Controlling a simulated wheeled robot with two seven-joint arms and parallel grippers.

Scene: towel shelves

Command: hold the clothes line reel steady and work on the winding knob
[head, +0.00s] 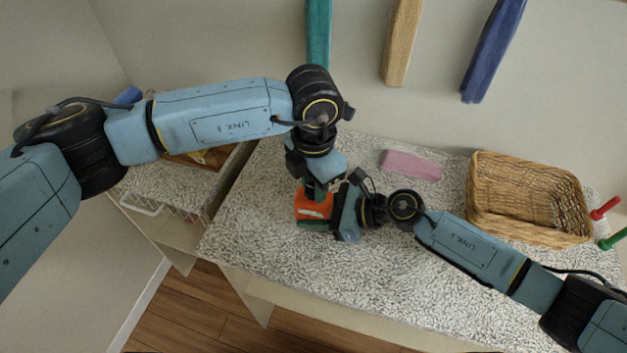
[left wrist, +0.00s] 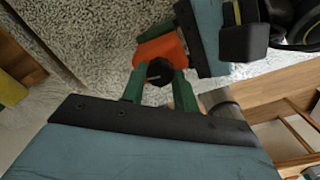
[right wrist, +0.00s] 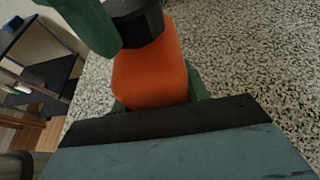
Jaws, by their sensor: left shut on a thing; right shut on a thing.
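The clothes line reel is an orange block (head: 312,207) on the speckled counter, left of its middle. Its black winding knob (left wrist: 159,72) shows in the left wrist view and at the top of the right wrist view (right wrist: 138,22). My left gripper (head: 316,190) comes down from above, its green fingers on either side of the knob, shut on it. My right gripper (head: 325,212) reaches in from the right and is shut on the orange body, which stands between its green fingers in the right wrist view. The grippers hide part of the reel.
A wicker basket (head: 480,205) stands at the right of the counter, with a folded pink cloth (head: 411,165) left of it. Red (head: 605,208) and green (head: 612,241) pegs are at the far right. Teal, tan and blue towels hang on the wall behind. The front counter is clear.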

